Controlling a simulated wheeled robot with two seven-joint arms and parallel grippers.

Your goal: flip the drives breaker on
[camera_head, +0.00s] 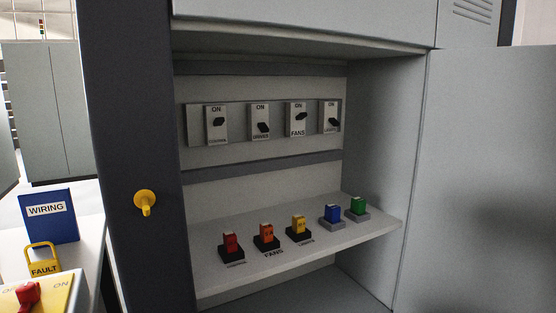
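The drives breaker (259,115) is the second from the left in a row of breakers inside the open cabinet, with ON printed at its top. Its black lever (263,127) sits low, away from the ON mark. The leftmost breaker (216,134), whose small label is hard to read, has its lever raised. The fans breaker (295,127) also has its lever raised. The rightmost breaker (328,113) has its lever low and its label is hard to read. Neither of my grippers is in view.
A shelf (210,262) below the breakers holds red, orange, yellow, blue and green blocks in dark or grey bases. A yellow knob (146,202) sticks out of the dark left post. A blue WIRING binder (48,216) and yellow FAULT padlock (43,262) are at left.

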